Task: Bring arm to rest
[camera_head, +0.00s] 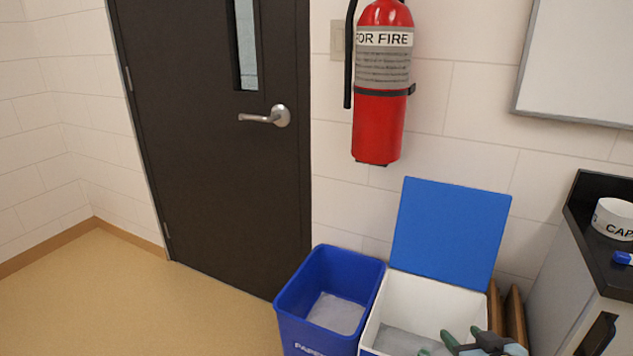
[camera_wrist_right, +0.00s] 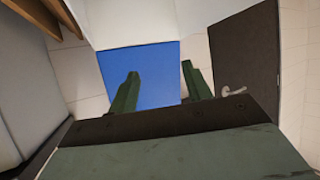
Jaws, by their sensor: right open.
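My right gripper (camera_head: 437,345) is at the bottom edge of the head view, over the open white bin with the blue lid. Its two green fingers stand apart in the right wrist view (camera_wrist_right: 160,82), with nothing between them. The rest of my right arm is mostly cut off by the frame. My left gripper is not in view.
The white bin (camera_head: 372,318) has its blue lid (camera_head: 450,232) raised against the wall. A blue paper bin (camera_head: 290,318) stands left of it. A counter (camera_head: 597,262) with a white roll (camera_head: 614,218) is at right. A red extinguisher (camera_head: 379,125) hangs above. Floor at left is clear before the closed door (camera_head: 210,150).

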